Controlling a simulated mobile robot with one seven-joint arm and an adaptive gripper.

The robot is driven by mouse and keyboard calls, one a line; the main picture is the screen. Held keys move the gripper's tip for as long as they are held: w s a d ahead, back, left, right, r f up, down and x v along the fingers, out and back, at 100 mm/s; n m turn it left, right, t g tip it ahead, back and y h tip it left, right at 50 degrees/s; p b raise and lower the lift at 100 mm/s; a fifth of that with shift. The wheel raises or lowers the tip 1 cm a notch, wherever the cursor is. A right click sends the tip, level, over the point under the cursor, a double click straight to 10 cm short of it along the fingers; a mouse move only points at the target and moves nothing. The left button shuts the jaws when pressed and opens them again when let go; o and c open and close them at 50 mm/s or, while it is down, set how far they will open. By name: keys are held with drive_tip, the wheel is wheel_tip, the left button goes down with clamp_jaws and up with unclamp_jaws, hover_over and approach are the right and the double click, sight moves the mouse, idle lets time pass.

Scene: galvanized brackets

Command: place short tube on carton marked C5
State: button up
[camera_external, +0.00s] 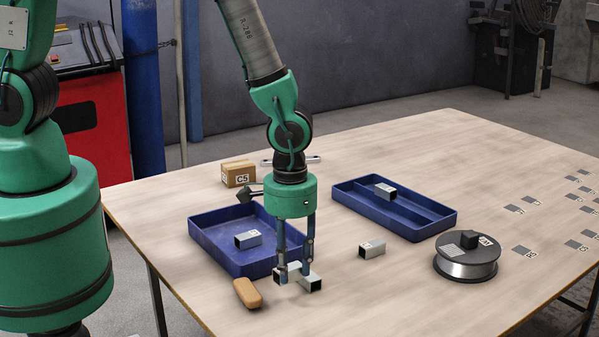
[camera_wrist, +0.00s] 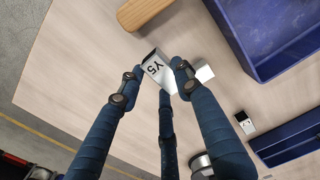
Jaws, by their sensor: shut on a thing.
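The carton marked C5 (camera_external: 238,174) is a small brown box at the back left of the table, behind the left blue tray. My gripper (camera_external: 295,271) is low over the table's front, just right of that tray, and shut on a short grey square tube (camera_external: 312,284). In the wrist view my gripper (camera_wrist: 154,72) has the tube marked Y5 (camera_wrist: 156,66) between its fingertips. A pale piece (camera_wrist: 204,74) shows beyond the right finger; I cannot tell whether it is part of the same tube. The fingers hide part of the tube, and its contact with the table is unclear.
The left blue tray (camera_external: 205,262) holds a tube (camera_external: 248,239); the right blue tray (camera_external: 424,232) holds another (camera_external: 385,191). A loose tube (camera_external: 372,248) lies between them. A tan block (camera_external: 247,293) and a wire spool (camera_external: 467,268) are on the table.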

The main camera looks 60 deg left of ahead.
drive_tip(key=w+a+r+n, duration=0.1)
drive_tip(key=w+a+n, duration=0.25)
drive_tip(key=a, duration=0.55)
drive_tip(key=w+a+r+n+p, duration=0.1)
drive_tip(key=w+a+n, duration=0.25)
drive_tip(key=a, duration=0.55)
drive_tip(key=w+a+r+n, duration=0.1)
drive_tip(key=w+a+n, duration=0.1)
drive_tip(key=w+a, duration=0.5)
drive_tip(key=s+a+r+n, duration=0.1)
drive_tip(key=a+n, duration=0.2)
drive_tip(key=a, duration=0.7)
drive_tip(key=s+a+r+n, duration=0.1)
drive_tip(key=s+a+n, duration=0.1)
drive_tip(key=a, duration=0.7)
drive_tip(key=s+a+r+n+p, duration=0.1)
drive_tip(key=a+n, duration=0.3)
drive_tip(key=a, duration=0.6)
drive_tip(key=shift+s+a, duration=0.35)
drive_tip(key=shift+s, duration=0.35)
drive_tip(key=shift+w, duration=0.1)
